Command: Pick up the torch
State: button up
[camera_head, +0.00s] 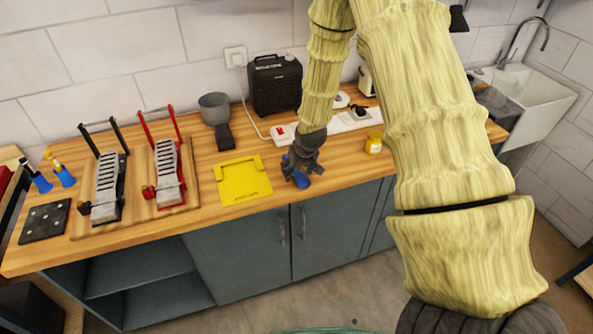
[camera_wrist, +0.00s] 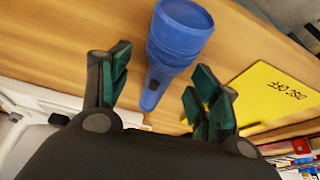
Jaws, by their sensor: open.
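A blue torch (camera_wrist: 182,32) lies on the wooden bench top, its wide head away from my gripper and its narrow handle toward it. In the head view the torch (camera_head: 302,181) shows only in part, behind and below my gripper (camera_head: 300,168). In the wrist view my gripper (camera_wrist: 162,66) is open, its green-padded fingers spread to either side of the handle's end. The fingers do not appear to touch the torch, and nothing is held.
A yellow plate (camera_head: 243,185) lies left of the torch. A grey cup-like thing (camera_head: 214,108), a black box (camera_head: 275,85) and a white power strip (camera_head: 345,122) stand behind. A yellow jar (camera_head: 374,143) is to the right. Drum pedals (camera_head: 108,188) stand at the left.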

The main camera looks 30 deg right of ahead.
jog(key=shift+w+f, duration=0.1)
jog(key=shift+f, duration=0.05)
jog(key=shift+c, duration=0.3)
jog(key=c, duration=1)
jog(key=shift+c, duration=0.7)
jog(key=shift+r, duration=0.2)
